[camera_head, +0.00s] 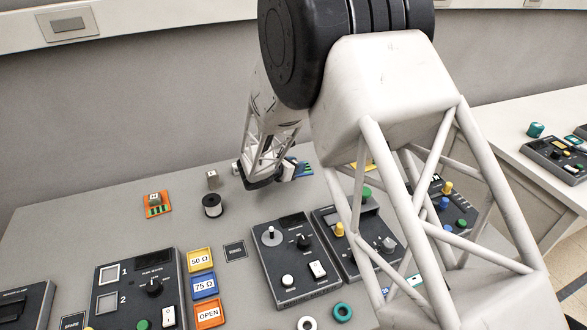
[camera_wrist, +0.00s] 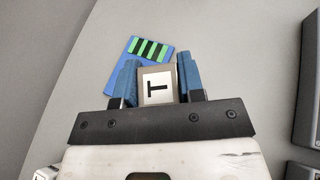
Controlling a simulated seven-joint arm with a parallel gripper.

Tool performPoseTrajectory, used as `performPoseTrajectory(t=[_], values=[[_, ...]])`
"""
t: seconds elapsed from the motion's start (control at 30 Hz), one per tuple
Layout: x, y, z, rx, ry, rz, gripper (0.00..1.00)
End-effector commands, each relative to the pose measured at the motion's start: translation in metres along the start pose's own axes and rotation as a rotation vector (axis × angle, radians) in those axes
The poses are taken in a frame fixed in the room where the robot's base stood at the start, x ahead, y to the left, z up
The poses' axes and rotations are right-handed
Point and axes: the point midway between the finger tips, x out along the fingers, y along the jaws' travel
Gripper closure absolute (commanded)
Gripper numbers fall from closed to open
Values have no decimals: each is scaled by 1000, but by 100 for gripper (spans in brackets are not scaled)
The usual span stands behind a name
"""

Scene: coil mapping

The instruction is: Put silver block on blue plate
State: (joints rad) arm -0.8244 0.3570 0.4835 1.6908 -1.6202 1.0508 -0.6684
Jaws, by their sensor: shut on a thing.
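My gripper (camera_wrist: 157,72) is shut on a silver block (camera_wrist: 157,86) with a black T on its white label, its two blue fingers on either side of it. The blue plate (camera_wrist: 118,72), with green and black stripes, lies just beyond the fingertips in the wrist view and is partly covered by the left finger and the block. I cannot tell whether the block touches the plate. In the head view the blue plate (camera_head: 304,168) shows just right of my gripper, near the table's back; the held block is hard to make out there.
An orange plate (camera_head: 165,209) with a block on it lies at the back left. Another small block (camera_head: 212,180) and a black spool (camera_head: 212,206) stand left of my gripper. Dark instrument boxes (camera_head: 293,262) fill the front.

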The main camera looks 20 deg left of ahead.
Motion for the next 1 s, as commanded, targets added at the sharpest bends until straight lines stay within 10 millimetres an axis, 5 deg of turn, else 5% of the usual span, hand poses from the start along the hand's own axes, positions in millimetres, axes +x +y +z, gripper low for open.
performPoseTrajectory(t=[0.33, 0.77, 1.0], values=[[17, 27, 4, 0, 0, 0, 92], [18, 28, 2, 0, 0, 0, 92], [26, 28, -19, -2, 0, 0, 92]])
